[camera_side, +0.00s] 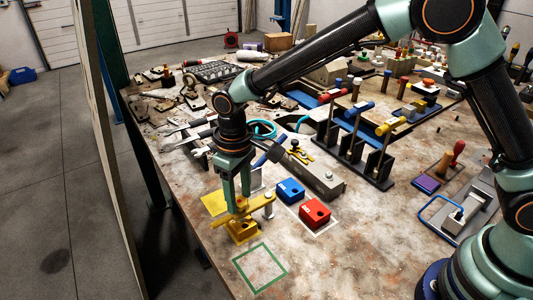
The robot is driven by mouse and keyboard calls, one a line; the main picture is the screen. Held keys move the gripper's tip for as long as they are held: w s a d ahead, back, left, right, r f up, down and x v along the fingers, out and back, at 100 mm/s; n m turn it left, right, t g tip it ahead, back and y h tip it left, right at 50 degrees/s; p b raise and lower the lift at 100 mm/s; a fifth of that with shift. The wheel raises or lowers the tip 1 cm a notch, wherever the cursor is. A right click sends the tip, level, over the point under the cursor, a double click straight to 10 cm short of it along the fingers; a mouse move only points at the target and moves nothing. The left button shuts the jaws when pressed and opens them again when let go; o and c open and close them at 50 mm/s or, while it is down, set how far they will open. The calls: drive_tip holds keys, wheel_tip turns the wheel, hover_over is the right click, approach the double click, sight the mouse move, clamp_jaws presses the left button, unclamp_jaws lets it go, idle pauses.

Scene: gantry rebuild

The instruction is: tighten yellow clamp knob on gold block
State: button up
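The gold block (241,233) sits on the table near its left front edge. A yellow clamp (259,203) lies across the top of the block, with a pale round end at its right. My gripper (238,208) points straight down over the block and clamp. Its two fingers stand a little apart, with their tips at the clamp's top. The knob is mostly hidden by the fingers, so I cannot tell whether they touch or grip it.
A blue block (290,190) and a red block (315,213) stand close at the right. A yellow square (214,203) lies behind the gold block. A green outlined square (260,267) in front is empty.

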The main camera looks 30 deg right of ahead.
sight(239, 201)
clamp_jaws()
drive_tip(key=shift+m, duration=1.9)
drive_tip(key=o, duration=0.7)
unclamp_jaws()
drive_tip(key=shift+o, duration=0.2)
drive_tip(key=shift+r, duration=0.1)
wheel_tip(239, 201, up, 12)
